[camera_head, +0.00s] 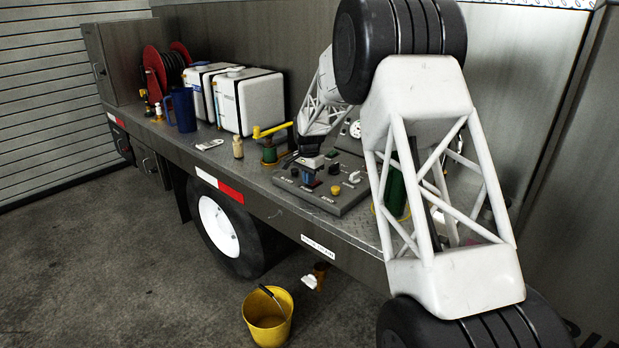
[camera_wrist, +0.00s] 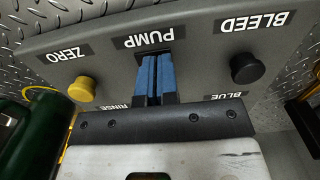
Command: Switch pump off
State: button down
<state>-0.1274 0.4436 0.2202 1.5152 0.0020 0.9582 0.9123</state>
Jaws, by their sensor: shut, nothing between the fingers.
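The grey control panel (camera_head: 350,197) sits on the truck bed and fills much of the wrist view (camera_wrist: 110,67). Its PUMP label (camera_wrist: 142,40) reads upside down there, between the ZERO label (camera_wrist: 64,52) and the BLEED label (camera_wrist: 252,23). My gripper (camera_wrist: 153,62) has blue fingers, shut together with nothing held, with the tips just beside the PUMP label. The pump switch is mostly hidden behind the fingers, so I cannot tell its position or whether they touch it. In the head view my gripper (camera_head: 309,182) is low over the panel's front left part.
A black knob (camera_wrist: 247,68) is by BLEED and a yellow knob (camera_wrist: 82,89) by ZERO, one on each side of my fingers. A green valve with a yellow handle (camera_head: 270,131) stands left of the panel. A small bottle (camera_head: 238,147) and white tanks (camera_head: 247,101) are farther left.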

jog(key=shift+s+f, duration=0.25)
jog(key=shift+f, duration=0.45)
jog(key=shift+d, duration=0.1)
jog(key=shift+w+d, duration=0.15)
jog(key=shift+w+d+r, duration=0.1)
jog(key=shift+w+d, duration=0.25)
jog(key=shift+d, duration=0.1)
jog(key=shift+r, duration=0.15)
notch_tip(320, 180, up, 15)
jog(key=shift+a, duration=0.35)
